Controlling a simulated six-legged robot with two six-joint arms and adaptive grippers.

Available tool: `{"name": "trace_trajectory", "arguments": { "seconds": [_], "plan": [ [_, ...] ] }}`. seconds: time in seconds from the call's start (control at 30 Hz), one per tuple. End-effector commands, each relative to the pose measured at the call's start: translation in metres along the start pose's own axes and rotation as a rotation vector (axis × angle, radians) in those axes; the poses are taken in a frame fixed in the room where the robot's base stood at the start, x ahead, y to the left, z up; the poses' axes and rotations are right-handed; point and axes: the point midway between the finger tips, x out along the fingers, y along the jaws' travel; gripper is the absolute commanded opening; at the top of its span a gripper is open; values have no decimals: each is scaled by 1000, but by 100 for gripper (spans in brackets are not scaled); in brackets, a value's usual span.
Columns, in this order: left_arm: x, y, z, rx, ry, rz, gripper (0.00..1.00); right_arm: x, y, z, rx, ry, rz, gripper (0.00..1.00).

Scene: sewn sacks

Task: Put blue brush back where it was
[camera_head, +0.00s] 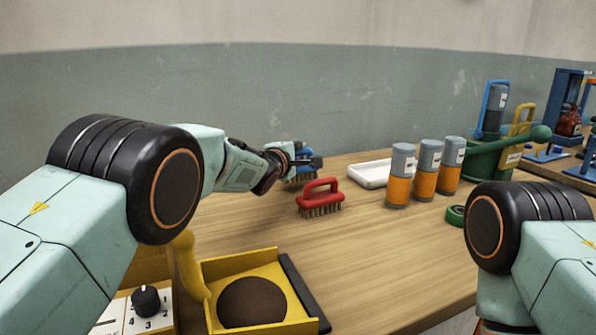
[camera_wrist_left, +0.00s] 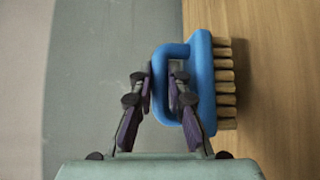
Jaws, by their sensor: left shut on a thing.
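The blue brush (camera_head: 305,152) is at the far left part of the wooden table, mostly behind my left gripper (camera_head: 299,161) in the head view. In the left wrist view the blue brush (camera_wrist_left: 206,80) has a loop handle and a row of tan bristles facing the wood. The fingers of my left gripper (camera_wrist_left: 161,88) are shut on its handle, one passing through the loop. I cannot tell whether the bristles touch the table. My right arm shows at the right of the head view, but its gripper is out of view.
A red brush (camera_head: 320,198) stands just in front of the blue one. A white tray (camera_head: 371,174) and several orange-and-grey cylinders (camera_head: 399,189) stand to the right. A yellow dustpan-like tray (camera_head: 238,265) is at the front. The table's middle is clear.

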Motion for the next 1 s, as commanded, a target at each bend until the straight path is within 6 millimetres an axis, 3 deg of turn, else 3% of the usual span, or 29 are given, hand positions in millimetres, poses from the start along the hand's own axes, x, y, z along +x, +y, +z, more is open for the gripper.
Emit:
{"name": "trace_trajectory", "arguments": {
  "seconds": [0.03,0.13,0.37,0.4,0.67,1.0],
  "plan": [
    [2,-14,-1,0,-2,-1,0,8,0,0,1,0,0,40],
    [5,-28,-3,0,-2,1,0,15,0,0,1,-1,0,40],
    [6,-30,-5,0,-1,2,0,14,0,0,1,-1,0,40],
    [6,-31,-5,0,-1,0,16,14,0,0,1,-1,0,40],
    [6,-31,-5,0,-1,0,38,14,0,0,1,-1,0,40],
    [6,-31,-5,0,-1,-2,38,14,0,0,1,-1,0,40]
  ]
}}
